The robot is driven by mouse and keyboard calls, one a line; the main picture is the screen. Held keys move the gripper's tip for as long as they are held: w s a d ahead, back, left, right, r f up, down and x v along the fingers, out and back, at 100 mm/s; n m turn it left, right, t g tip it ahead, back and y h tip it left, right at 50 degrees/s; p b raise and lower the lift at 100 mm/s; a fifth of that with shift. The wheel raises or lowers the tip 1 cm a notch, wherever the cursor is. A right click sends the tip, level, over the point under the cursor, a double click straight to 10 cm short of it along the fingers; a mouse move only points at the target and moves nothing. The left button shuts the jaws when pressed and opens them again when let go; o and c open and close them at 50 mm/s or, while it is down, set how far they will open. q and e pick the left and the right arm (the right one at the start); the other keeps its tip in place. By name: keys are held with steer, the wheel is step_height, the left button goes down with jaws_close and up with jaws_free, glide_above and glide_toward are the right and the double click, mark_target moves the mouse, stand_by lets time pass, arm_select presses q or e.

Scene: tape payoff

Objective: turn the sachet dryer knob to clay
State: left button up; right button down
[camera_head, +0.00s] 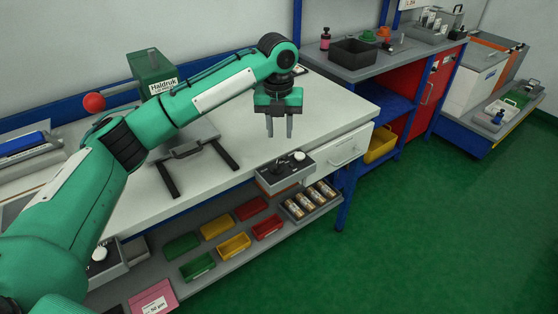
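A grey control box (285,174) is fixed at the front edge of the workbench, with a white round knob (299,156) and a small dark part on its top. A second grey box (106,268) with a white knob (99,254) sits at the lower left, partly behind my arm. I cannot read any label naming the sachet dryer or clay, nor tell where either knob points. My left gripper (279,130) points down above the bench, behind and slightly left of the front-edge box. Its two fingers are apart with nothing between them. My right gripper is out of view.
A green machine marked Haldruk (152,72) stands at the back of the bench (335,104). A grey plate with dark rails (186,150) lies under my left arm. Coloured bins (234,245) and a tray of cylinders (310,200) are on the lower shelf. The green floor at right is clear.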

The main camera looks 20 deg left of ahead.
mark_target(276, 164)
arm_select(q)
steer(key=shift+m, duration=0.5)
steer(key=f, duration=0.7)
steer(key=a+f, duration=0.1)
steer(key=f, duration=0.3)
steer(key=shift+w+f, duration=0.15)
steer(key=shift+f, duration=0.15)
steer(key=shift+c, duration=0.2)
jaws_close()
